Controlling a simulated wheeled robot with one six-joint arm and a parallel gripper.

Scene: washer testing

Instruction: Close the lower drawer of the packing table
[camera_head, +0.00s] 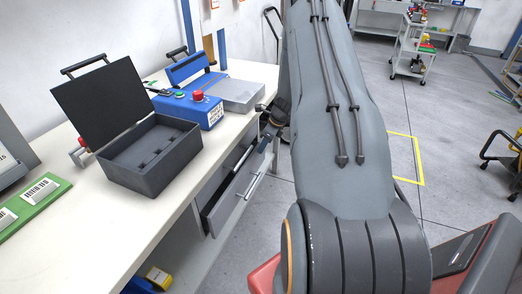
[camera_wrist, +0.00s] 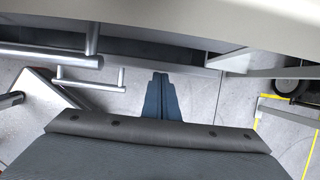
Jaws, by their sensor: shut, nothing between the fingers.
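The packing table (camera_head: 115,225) runs along the left in the head view. Its lower drawer (camera_head: 222,205) is pulled out under the tabletop, with a metal bar handle (camera_head: 255,182) on its front. The upper drawer's handle (camera_head: 243,157) shows just above it. In the wrist view, bar handles (camera_wrist: 75,82) are at the left. My gripper (camera_wrist: 160,77) is shut and empty, to the right of these handles below the table edge. Its fingertips lie close to the long drawer edge; I cannot tell whether they touch it. In the head view my arm hides much of that area.
On the tabletop are an open dark case (camera_head: 150,155), a blue control box with a red button (camera_head: 190,108) and a green board (camera_head: 35,200). A cart (camera_head: 412,55) stands at the back right. The floor right of my arm is mostly free.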

